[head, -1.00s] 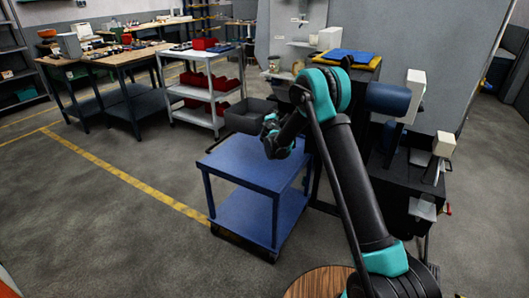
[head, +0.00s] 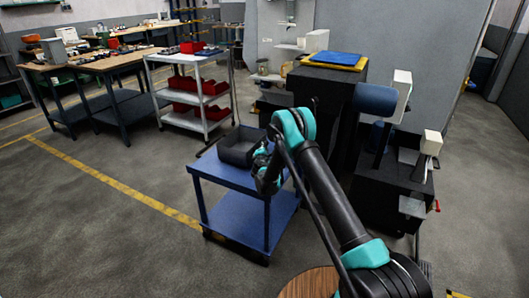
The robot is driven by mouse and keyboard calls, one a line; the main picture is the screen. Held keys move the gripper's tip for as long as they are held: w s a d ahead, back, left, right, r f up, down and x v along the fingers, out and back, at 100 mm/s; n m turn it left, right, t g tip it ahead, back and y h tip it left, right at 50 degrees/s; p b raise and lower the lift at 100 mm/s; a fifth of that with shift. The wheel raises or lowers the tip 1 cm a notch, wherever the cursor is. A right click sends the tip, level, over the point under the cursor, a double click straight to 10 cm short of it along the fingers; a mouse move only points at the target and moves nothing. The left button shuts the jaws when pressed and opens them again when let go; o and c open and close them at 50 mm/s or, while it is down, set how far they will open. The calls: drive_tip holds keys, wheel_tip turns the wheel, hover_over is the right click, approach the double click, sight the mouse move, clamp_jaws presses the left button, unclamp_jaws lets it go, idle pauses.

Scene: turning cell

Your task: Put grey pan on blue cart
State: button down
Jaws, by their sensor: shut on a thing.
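The grey pan (head: 240,147), a dark open box-shaped tray, is at the back part of the blue cart's top. It looks to be at or very near the surface; whether it touches cannot be told. The blue cart (head: 217,173) has two shelves and stands left of my arm. My gripper (head: 260,158) is at the pan's right side, shut on it. The fingertips are small and partly hidden by my wrist.
A grey trolley (head: 190,92) with red bins stands behind the cart. A dark machine (head: 390,180) stands to the right. A round wooden top (head: 310,283) is in front. The cart's front top and lower shelf are bare.

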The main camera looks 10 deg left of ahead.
wheel_tip(320, 180, down, 2)
drive_tip(key=shift+f, duration=0.2)
drive_tip(key=c, duration=1.6)
unclamp_jaws()
drive_tip(key=shift+o, duration=0.2)
